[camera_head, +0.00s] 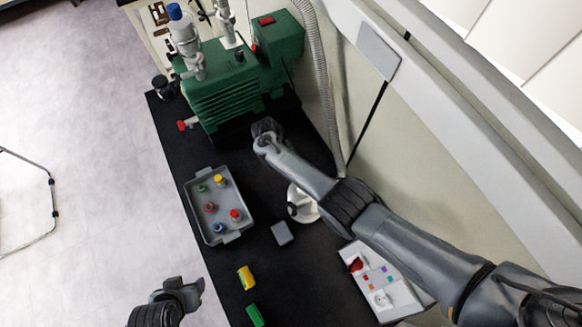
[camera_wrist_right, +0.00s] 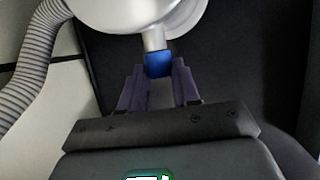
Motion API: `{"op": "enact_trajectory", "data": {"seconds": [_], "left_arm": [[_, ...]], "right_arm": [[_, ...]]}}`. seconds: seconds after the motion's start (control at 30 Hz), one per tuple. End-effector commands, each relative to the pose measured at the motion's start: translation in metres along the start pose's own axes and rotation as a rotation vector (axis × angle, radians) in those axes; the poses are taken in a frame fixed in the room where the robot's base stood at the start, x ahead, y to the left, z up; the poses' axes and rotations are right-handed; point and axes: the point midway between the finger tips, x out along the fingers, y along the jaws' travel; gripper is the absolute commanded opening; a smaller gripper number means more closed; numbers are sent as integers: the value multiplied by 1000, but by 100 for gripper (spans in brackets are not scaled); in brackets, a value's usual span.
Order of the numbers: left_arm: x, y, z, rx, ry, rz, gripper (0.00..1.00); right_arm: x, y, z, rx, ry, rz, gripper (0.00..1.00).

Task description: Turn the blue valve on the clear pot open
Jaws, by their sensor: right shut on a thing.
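In the right wrist view the blue valve (camera_wrist_right: 158,64) sits at the end of a short pale stem. The stem comes off a pale, rounded pot (camera_wrist_right: 140,14) at the top edge, which is cut off by the frame. My right gripper (camera_wrist_right: 157,75) has one finger on each side of the valve and is shut on it. In the head view my right gripper (camera_head: 265,130) is near the front of the green pump, and the valve is hidden there. My left gripper (camera_head: 184,293) is at the lower left, away from the bench objects; its finger gap is unclear.
A green pump (camera_head: 225,92) stands at the back of the black bench. A grey tray (camera_head: 191,204) holds several colour-capped vials. A white round-based item (camera_head: 302,207) is partly behind my right arm. A ribbed hose (camera_wrist_right: 40,55) runs left of the pot.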

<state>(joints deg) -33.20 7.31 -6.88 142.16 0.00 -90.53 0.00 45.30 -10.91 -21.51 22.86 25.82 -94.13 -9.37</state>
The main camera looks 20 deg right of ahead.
Motion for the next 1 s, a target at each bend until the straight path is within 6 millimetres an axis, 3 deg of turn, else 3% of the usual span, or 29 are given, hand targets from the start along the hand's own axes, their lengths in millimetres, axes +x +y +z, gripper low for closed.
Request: {"op": "enact_trajectory", "data": {"seconds": [0.5,1.0], "left_arm": [[35,4,11,-13,0,10,57],[39,2,13,-2,-2,2,57]], "right_arm": [[2,-8,-1,127,-1,304,1],[1,-7,0,147,-2,352,1]]}}
